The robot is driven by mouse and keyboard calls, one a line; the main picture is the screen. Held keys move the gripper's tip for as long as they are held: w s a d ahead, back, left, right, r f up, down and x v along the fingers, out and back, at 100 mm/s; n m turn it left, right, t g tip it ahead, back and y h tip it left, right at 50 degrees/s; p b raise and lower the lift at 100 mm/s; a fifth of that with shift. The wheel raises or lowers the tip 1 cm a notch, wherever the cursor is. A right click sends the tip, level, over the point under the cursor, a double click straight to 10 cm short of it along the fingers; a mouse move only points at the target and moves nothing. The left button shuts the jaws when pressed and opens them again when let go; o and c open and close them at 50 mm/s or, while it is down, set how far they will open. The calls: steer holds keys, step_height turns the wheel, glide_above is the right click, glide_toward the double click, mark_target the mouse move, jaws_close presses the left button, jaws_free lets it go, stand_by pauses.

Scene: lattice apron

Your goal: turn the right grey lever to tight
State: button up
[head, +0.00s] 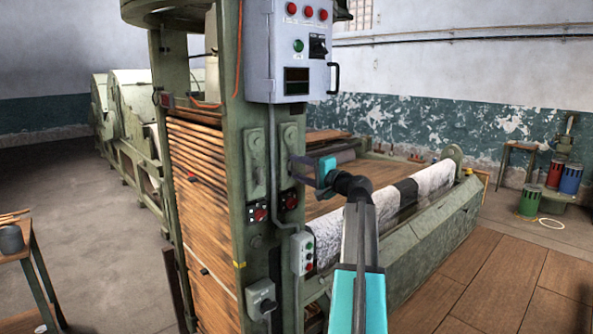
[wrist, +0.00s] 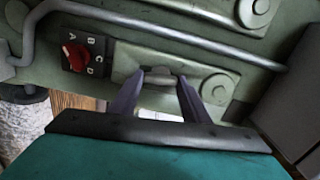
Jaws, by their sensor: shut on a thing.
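The right grey lever sits on a grey-green mounting plate on the press column, with a round pivot boss at one end of the plate. In the wrist view the lever's small grip (wrist: 161,74) is between my two dark finger tips (wrist: 161,80), and my gripper is shut on it. The pivot boss (wrist: 217,88) is to its right. In the head view my gripper (head: 295,163) reaches the right plate (head: 290,137) from the right; the fingers hide most of the lever. The left plate (head: 257,147) is beside it. No tight mark is readable.
A red dial marked A to D (wrist: 75,54) lies close left of my fingers in the wrist view. A grey conduit (head: 272,150) runs between the plates. A control box (head: 290,55) hangs above. The white roll (head: 425,183) lies to the right.

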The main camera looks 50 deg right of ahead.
steer(key=shift+d+r+m, duration=0.1)
steer(key=shift+r+m, duration=0.15)
steer(key=shift+m, duration=0.35)
steer(key=o, duration=1)
steer(key=shift+f, duration=0.15)
steer(key=shift+o, duration=0.2)
steer(key=shift+f, duration=0.1)
steer(key=s+a+b, duration=0.1)
steer(key=s+b, duration=0.3)
steer(key=s, duration=0.9)
steer(key=shift+s, duration=0.35)
